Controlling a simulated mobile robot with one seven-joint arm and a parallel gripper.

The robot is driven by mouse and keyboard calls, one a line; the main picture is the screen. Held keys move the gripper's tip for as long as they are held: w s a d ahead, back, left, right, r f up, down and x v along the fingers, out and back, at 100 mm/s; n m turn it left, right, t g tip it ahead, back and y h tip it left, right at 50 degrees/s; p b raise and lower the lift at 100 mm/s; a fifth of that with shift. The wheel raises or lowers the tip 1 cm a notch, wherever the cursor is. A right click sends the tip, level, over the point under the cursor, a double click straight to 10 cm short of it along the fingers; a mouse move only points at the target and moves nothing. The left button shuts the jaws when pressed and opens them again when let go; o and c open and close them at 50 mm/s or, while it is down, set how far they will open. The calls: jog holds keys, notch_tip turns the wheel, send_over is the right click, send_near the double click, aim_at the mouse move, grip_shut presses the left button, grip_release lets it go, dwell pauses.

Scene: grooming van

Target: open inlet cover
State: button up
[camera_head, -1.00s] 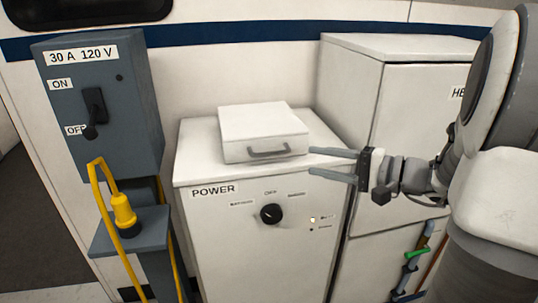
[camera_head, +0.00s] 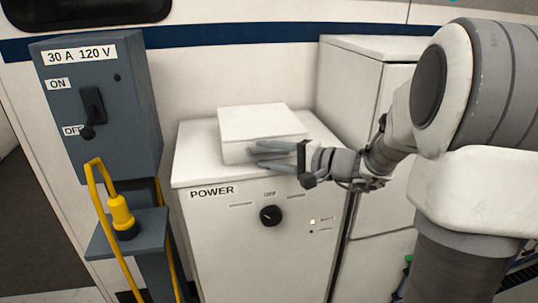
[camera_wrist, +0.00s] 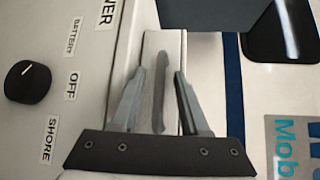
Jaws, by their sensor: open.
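The inlet cover (camera_head: 262,122) appears to be the white box-shaped lid on top of the white POWER cabinet (camera_head: 235,255). It looks shut, with its front face toward me. My gripper (camera_head: 256,155) is open at that front face, reaching in from the right. The fingers hide the handle in the head view. In the wrist view, a grey handle-like bar (camera_wrist: 160,85) lies between the open fingertips (camera_wrist: 160,74) against the pale cover front (camera_wrist: 172,50). I cannot tell whether a finger touches it.
The cabinet's black rotary knob (camera_head: 270,215) is below my gripper. A grey 30 A 120 V switch box (camera_head: 130,130) with a yellow plug (camera_head: 122,212) stands at left. A tall white cabinet (camera_head: 345,85) stands close behind on the right. The wall is behind the cover.

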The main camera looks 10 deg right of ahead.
grip_shut()
dwell(1.3)
